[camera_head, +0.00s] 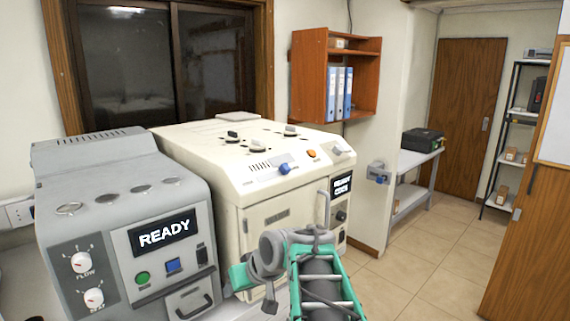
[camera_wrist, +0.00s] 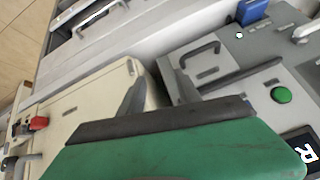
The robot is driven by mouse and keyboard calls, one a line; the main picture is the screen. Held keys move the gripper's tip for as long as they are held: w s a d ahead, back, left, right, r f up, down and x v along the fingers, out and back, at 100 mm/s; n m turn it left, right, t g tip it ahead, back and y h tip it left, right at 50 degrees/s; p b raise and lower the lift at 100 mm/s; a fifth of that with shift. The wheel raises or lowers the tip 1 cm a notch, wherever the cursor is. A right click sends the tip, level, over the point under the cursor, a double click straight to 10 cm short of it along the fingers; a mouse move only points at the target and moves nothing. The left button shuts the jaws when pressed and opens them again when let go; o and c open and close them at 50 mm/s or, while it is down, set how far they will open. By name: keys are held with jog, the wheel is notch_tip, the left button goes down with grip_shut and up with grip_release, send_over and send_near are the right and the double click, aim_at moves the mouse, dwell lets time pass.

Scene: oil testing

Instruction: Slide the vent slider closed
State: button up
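A small blue knob (camera_head: 285,168) stands beside a row of dark vent slots (camera_head: 259,167) on the sloped top front of the cream machine (camera_head: 190,135). It looks like the vent slider, but I cannot tell its exact position along its travel. My gripper (camera_wrist: 160,78) is in front of the machines and lower than the blue knob. In the wrist view its two dark fingers are apart with nothing between them. They point at the gap between the cream machine (camera_wrist: 75,105) and the grey machine (camera_wrist: 235,70). In the head view my own arm hides part of the cream machine's front.
The grey machine with a READY screen (camera_head: 163,232) stands at left, close against the cream one. A wall shelf (camera_head: 340,75) holds binders. Tiled floor (camera_head: 440,250) is clear at right.

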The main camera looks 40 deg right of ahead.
jog(key=d+r+t, duration=0.2)
jog(key=d+r, duration=0.2)
jog(key=d, duration=0.1)
jog(key=d+r+t, duration=0.2)
jog(key=d+r, duration=0.3)
jog(key=d, duration=0.1)
jog(key=d+r+t+p, duration=0.1)
jog(key=d+r+t, duration=0.1)
jog(key=d+r, duration=0.2)
jog(key=shift+d+r+h, duration=0.2)
jog(key=shift+d+h, duration=0.2)
jog(key=shift+d, duration=0.35)
jog(key=n+t, duration=0.2)
jog(key=t, duration=0.2)
send_near(288, 167)
jog(key=shift+y, duration=0.4)
jog(key=w+p, duration=0.3)
jog(key=w, duration=0.4)
jog(key=shift+w, duration=0.35)
jog(key=shift+w+f, duration=0.1)
jog(key=shift+w, duration=0.4)
grip_shut()
